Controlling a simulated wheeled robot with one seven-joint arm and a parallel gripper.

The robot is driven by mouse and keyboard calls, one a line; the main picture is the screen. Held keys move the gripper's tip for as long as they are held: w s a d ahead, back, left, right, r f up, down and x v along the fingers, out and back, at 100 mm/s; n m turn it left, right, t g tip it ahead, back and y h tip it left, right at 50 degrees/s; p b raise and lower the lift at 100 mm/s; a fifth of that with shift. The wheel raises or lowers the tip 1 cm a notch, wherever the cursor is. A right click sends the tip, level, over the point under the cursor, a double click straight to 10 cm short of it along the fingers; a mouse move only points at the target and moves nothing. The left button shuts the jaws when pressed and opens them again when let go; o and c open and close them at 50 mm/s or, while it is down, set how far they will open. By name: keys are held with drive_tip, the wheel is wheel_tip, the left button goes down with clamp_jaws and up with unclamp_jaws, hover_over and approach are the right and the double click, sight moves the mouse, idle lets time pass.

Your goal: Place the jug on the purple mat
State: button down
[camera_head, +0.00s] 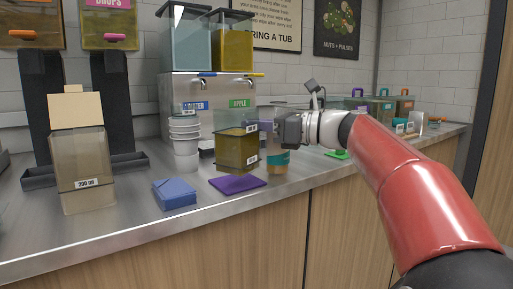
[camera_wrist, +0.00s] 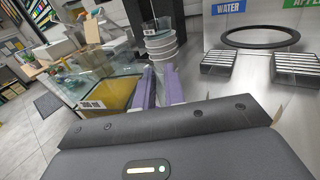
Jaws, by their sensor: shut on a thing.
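The jug (camera_head: 231,151) is a clear, squarish vessel with yellow-brown contents and a white label. It appears upright, just behind or above the purple mat (camera_head: 238,184); I cannot tell whether it touches the counter. My gripper (camera_head: 265,128) is at the jug's right side, its purple fingers close together and shut on the jug, likely at its handle, which they hide. In the wrist view the jug (camera_wrist: 118,96) is left of the fingers (camera_wrist: 158,88). The mat lies flat near the counter's front and is not discernible in the wrist view.
A teal-banded cup (camera_head: 278,160) stands just below my gripper. Stacked white cups (camera_head: 185,150) are left of the jug. A blue napkin stack (camera_head: 174,194) lies left of the mat. A steel dispenser (camera_head: 205,95) stands behind. A 200 ml container (camera_head: 85,175) is far left.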

sight(258, 141)
wheel_tip(258, 141, down, 4)
drive_tip(key=shift+r+b, duration=0.15)
drive_tip(key=shift+b, duration=0.35)
drive_tip(key=c, duration=1.5)
unclamp_jaws()
drive_tip(key=shift+d, duration=0.2)
drive_tip(key=v, duration=1.1)
drive_tip(key=shift+s+d, duration=0.2)
drive_tip(key=shift+d, duration=0.1)
drive_tip(key=shift+a, duration=0.1)
